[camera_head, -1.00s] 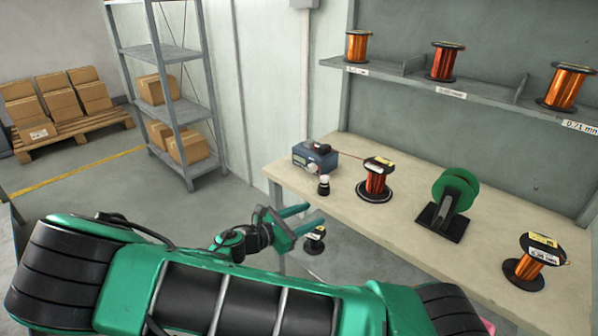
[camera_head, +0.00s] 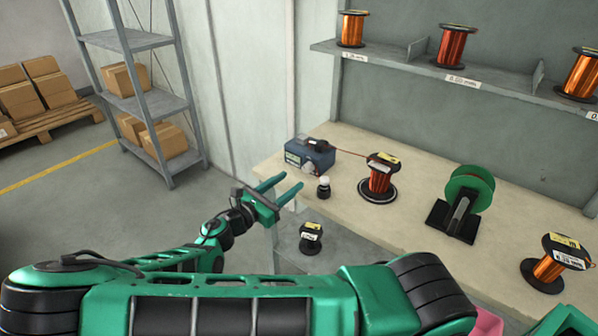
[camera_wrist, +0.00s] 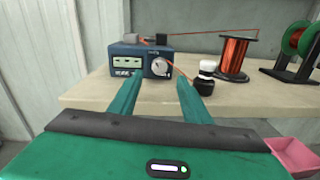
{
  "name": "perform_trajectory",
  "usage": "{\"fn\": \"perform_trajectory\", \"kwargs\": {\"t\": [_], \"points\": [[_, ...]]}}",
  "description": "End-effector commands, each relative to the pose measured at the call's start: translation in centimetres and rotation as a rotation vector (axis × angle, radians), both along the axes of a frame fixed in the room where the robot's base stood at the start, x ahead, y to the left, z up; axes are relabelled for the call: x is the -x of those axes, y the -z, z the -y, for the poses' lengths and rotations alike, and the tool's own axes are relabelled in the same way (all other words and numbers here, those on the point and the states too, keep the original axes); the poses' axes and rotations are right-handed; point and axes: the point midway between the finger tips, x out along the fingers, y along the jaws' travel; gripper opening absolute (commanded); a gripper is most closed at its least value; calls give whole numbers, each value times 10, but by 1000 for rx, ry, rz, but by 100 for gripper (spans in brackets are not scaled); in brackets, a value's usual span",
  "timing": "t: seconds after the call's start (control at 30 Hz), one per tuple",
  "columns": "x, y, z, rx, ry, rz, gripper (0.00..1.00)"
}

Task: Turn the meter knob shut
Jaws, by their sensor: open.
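The meter (camera_head: 310,153) is a blue-grey box at the far left corner of the bench. In the wrist view the meter (camera_wrist: 126,60) shows a lit display at left and a round pale knob (camera_wrist: 161,67) at the right of its front face. My gripper (camera_head: 281,184) is open and empty, just off the bench's left end, with its fingers pointing toward the meter. In the wrist view my gripper's fingers (camera_wrist: 158,82) stand apart, with the knob showing between their tips and beyond them. The gripper is apart from the knob.
A small black bottle with a white cap (camera_head: 323,187) stands right of the meter, close to the right finger in the wrist view. A copper wire spool (camera_head: 379,178) and a green reel on a black stand (camera_head: 461,205) are farther right. A shelf holds several spools.

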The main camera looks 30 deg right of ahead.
Motion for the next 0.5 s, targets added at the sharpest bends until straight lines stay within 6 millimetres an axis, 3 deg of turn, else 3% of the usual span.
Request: {"fn": "perform_trajectory", "kwargs": {"t": [0.3,0.5], "points": [[-20,0,47,2,-4,0,44],[-27,0,64,1,-7,1,44]]}}
